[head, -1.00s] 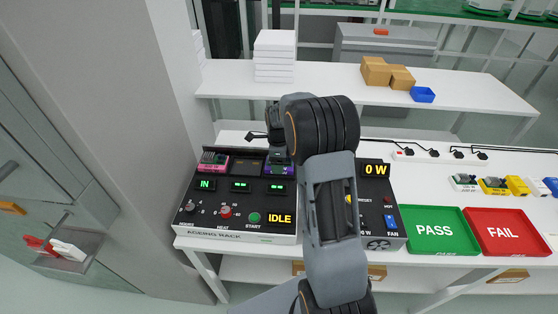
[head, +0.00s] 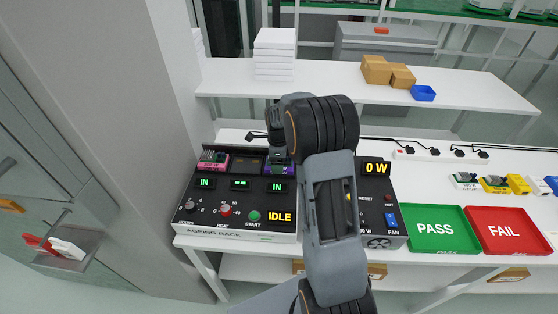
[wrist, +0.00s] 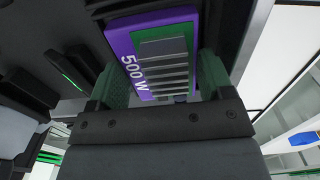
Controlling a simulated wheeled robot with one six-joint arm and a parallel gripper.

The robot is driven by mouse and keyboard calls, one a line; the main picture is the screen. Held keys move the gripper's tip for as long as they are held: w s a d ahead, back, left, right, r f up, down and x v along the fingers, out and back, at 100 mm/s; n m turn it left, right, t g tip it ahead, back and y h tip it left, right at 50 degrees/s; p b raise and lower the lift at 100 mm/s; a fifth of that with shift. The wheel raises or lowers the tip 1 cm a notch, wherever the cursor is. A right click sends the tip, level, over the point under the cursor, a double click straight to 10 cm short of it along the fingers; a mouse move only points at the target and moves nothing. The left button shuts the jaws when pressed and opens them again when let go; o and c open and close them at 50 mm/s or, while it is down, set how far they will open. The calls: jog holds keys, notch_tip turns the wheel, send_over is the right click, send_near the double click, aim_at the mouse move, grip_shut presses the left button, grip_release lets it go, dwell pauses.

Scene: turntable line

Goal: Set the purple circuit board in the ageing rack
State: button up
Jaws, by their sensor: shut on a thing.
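The purple circuit board (head: 284,169) sits in the right-hand slot of the ageing rack (head: 240,222), and the display below that slot reads IN. In the wrist view the board (wrist: 127,45) shows a "500 W" label and a grey finned heat sink. My gripper (wrist: 160,82) is shut on the board, with a green pad at either side of it. In the head view my gripper (head: 278,152) is at the rack's right slot, and my arm partly covers it.
A pink board (head: 213,158) sits in the rack's left slot, its display also reading IN. The middle slot (head: 247,165) looks empty. A fan unit (head: 380,243) reading 0 W, a green PASS tray (head: 436,248) and a red FAIL tray (head: 510,250) stand to the right.

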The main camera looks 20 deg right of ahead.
dwell(0.3)
jog(key=o, duration=1.1)
jog(key=shift+c, duration=0.2)
notch_tip(320, 180, up, 14)
